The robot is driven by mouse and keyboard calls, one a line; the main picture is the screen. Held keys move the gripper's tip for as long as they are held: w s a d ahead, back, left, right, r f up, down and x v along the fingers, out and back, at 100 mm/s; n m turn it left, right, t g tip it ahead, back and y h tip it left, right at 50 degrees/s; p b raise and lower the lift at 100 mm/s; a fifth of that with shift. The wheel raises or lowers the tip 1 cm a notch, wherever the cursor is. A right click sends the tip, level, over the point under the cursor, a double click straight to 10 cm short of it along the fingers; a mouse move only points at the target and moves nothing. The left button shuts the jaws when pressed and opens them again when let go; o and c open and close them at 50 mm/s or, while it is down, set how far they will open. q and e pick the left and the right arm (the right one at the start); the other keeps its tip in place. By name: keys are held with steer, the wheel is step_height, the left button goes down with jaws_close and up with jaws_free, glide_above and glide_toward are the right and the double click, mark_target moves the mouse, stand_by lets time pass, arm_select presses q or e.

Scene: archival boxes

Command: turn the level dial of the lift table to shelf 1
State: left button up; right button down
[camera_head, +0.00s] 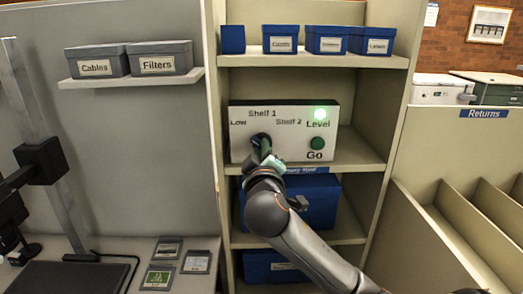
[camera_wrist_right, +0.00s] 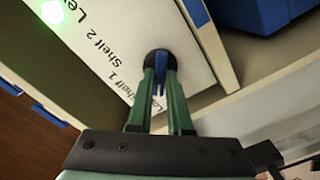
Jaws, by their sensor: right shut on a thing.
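The white control panel (camera_head: 284,135) stands on a shelf of the middle unit, with the labels Low, Shelf 1 and Shelf 2 around the dial. A green lamp (camera_head: 320,113) glows above the word Level, and a green Go button (camera_head: 316,143) is at the right. My right gripper (camera_head: 264,148) is at the dial (camera_head: 259,138), largely covering it. In the wrist view, the green fingers of my right gripper (camera_wrist_right: 160,88) are shut on the blue grip (camera_wrist_right: 158,87) of the black dial (camera_wrist_right: 161,58). I cannot tell which label the dial points at. My left gripper is out of view.
Blue boxes (camera_head: 318,198) sit on the shelf below the panel, and small blue boxes (camera_head: 327,39) on the shelf above. Grey Cables and Filters boxes (camera_head: 130,59) are on a wall shelf at left. The Returns bins (camera_head: 440,225) are at right.

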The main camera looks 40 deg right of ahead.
steer(key=shift+m, duration=0.3)
steer(key=shift+s+d+r+m+b, duration=0.1)
steer(key=shift+m+b, duration=0.15)
steer(key=shift+m, duration=2.05)
steer(key=shift+r+m+b, duration=0.1)
steer(key=shift+m+b, duration=0.1)
steer(key=shift+m, duration=2.1)
steer(key=c, duration=0.8)
jaws_free()
steer(key=shift+f, duration=0.1)
steer(key=shift+c, duration=0.2)
